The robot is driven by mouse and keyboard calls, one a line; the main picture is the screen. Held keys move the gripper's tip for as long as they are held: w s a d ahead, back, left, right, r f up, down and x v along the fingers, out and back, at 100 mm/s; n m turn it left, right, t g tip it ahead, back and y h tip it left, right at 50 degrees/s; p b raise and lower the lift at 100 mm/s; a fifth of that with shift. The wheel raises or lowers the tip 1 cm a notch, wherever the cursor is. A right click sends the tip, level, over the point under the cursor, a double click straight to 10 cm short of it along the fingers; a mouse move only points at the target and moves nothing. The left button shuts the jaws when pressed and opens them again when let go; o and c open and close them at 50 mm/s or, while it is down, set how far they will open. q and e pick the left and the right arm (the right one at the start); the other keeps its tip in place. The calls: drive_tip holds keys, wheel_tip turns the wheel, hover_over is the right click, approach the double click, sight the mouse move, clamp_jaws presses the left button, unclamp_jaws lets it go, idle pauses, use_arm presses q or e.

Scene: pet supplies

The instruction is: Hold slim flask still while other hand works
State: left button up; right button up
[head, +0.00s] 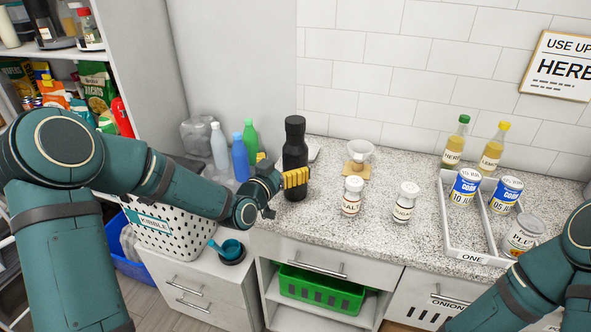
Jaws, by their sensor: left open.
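The slim flask (294,143), a tall black bottle with a dark cap, stands upright on the speckled counter near its left end. My left gripper (281,170) is open at the flask's lower left side. One yellow finger pad crosses in front of the flask's lower body; the other shows just left of it and farther back. I cannot tell whether either pad touches the flask. My right arm shows at the lower right, but its gripper is out of view.
A glass dripper on a wooden stand (358,160) is right of the flask, with a salt jar (352,196) and a sugar jar (405,203) nearby. A white tray (480,258) holds cans. Several bottles (240,157) stand behind my left wrist.

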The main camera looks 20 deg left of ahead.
use_arm(q)
drive_tip(key=shift+f+x, duration=0.15)
drive_tip(key=shift+x, duration=1.3)
drive_tip(key=shift+f+x, duration=0.15)
drive_tip(key=shift+x, duration=1.25)
drive_tip(key=shift+a, duration=0.1)
drive_tip(key=c, duration=1.3)
